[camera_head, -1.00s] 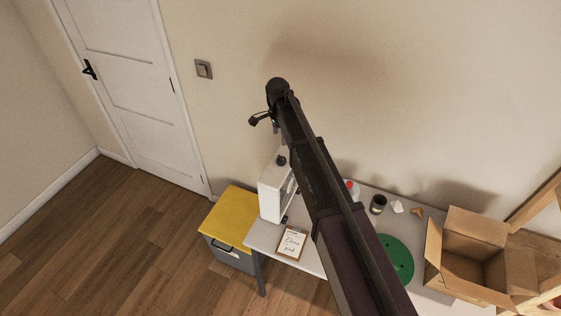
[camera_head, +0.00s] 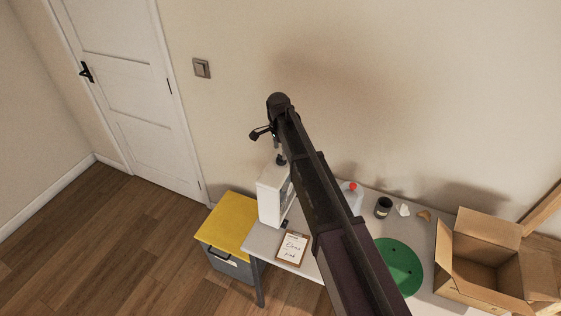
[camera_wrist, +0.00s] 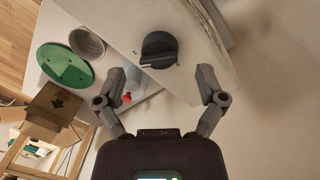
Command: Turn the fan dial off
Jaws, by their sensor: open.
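The fan is a white box (camera_head: 271,196) standing at the left end of the table, partly hidden behind my arm in the head view. Its black dial (camera_head: 281,159) sits on the top face. In the wrist view the round dark dial (camera_wrist: 159,50) with a raised grip bar shows on the white fan top (camera_wrist: 120,25). My gripper (camera_wrist: 160,82) is open and empty, its two fingers spread either side of the dial's line and apart from it. In the head view my gripper (camera_head: 268,134) is just above the dial.
On the table (camera_head: 265,238) are a clipboard (camera_head: 292,248), a green disc (camera_head: 399,267), a dark cup (camera_head: 384,207), a red-capped bottle (camera_head: 353,190) and an open cardboard box (camera_head: 485,262). A yellow-lidded bin (camera_head: 228,221) stands left of the table. The wall is close behind.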

